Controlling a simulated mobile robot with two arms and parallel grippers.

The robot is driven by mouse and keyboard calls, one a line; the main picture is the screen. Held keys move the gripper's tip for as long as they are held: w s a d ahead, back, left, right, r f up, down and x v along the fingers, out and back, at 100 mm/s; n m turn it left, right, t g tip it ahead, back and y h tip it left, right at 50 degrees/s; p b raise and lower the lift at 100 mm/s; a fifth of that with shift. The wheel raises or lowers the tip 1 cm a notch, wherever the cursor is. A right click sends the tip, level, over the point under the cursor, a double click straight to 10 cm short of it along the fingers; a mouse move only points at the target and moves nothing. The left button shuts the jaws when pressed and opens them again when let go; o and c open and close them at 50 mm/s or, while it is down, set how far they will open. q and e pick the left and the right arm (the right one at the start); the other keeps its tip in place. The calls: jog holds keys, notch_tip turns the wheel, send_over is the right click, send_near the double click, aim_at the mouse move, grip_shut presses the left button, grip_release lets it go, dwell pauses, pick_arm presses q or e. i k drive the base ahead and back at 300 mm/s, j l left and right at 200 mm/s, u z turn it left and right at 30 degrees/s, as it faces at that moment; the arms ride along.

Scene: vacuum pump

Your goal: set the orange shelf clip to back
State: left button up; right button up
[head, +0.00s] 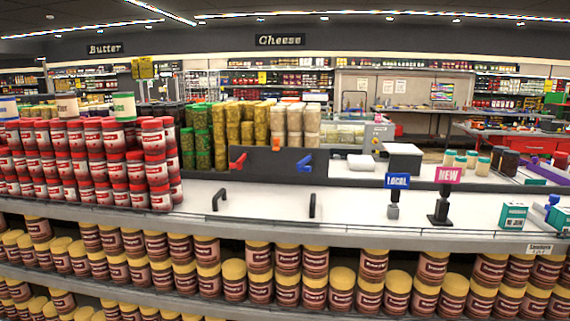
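The orange shelf clip (276,143) is a small orange piece at the top edge of a long dark panel (268,172) at the back of the white shelf. It stands upright between a red clip (238,162) on its left and a blue clip (305,161) on its right. Both of those stick out sideways lower on the panel. The orange clip is too small to tell its exact setting. Neither of my grippers shows in the head view.
Two black handles (313,205) stand on the white shelf (265,208) before the panel. Stacked red jars (158,165) fill the left. Signs marked LOCAL (398,181) and NEW (448,175) and a teal box (513,215) stand at right. Mid-shelf is mostly clear.

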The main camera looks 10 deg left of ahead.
aim_at(276, 140)
jog(key=i+l+u, duration=0.4)
jog(key=i, duration=0.45)
jog(key=i+l+u, duration=0.35)
jog(key=i+l, duration=0.4)
